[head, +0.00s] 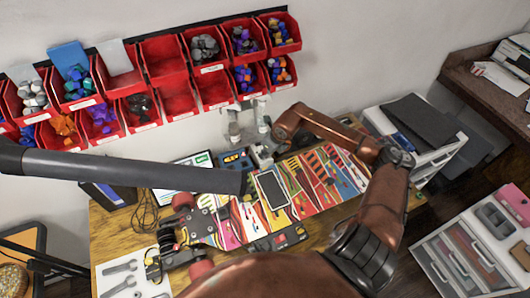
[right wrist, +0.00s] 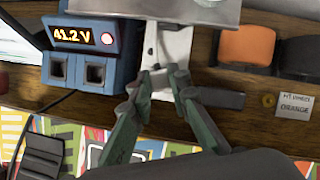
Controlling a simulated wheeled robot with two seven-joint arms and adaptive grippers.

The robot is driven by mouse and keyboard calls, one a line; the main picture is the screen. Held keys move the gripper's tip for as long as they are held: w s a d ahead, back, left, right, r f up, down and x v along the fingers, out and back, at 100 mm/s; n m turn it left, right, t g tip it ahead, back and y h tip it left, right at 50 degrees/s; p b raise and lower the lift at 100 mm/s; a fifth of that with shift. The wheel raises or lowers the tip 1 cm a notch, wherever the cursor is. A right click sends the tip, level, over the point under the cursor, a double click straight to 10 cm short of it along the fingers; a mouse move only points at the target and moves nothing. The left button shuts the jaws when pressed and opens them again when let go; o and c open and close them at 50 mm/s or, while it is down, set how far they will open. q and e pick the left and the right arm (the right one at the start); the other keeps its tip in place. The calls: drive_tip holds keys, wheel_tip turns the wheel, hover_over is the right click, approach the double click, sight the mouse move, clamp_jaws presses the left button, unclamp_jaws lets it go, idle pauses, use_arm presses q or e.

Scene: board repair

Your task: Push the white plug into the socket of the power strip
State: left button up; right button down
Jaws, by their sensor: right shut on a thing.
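My right gripper (right wrist: 165,80) has its two grey-green fingers closed together at the tips, shut on a small pale piece that looks like the white plug; the fingers mostly hide it. A white upright part (right wrist: 175,45) stands directly behind the fingertips, and I cannot tell whether it belongs to the plug. In the head view my right gripper (head: 262,155) is small, at the back edge of the workbench beside a blue unit. I cannot pick out the power strip or its socket.
The blue unit (right wrist: 75,50) reads 41.2 V and has two square openings; it stands left of the fingers. A dark bar (right wrist: 225,98) lies just right of them. Red bins (head: 165,60) hang on the wall.

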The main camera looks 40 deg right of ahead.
drive_tip(key=c, duration=1.7)
unclamp_jaws()
drive_tip(key=shift+c, duration=0.2)
drive_tip(key=shift+o, duration=1.4)
drive_tip(key=shift+r, duration=0.2)
drive_tip(key=shift+r+p, duration=0.75)
drive_tip(key=shift+r, duration=0.55)
drive_tip(key=shift+r, duration=0.1)
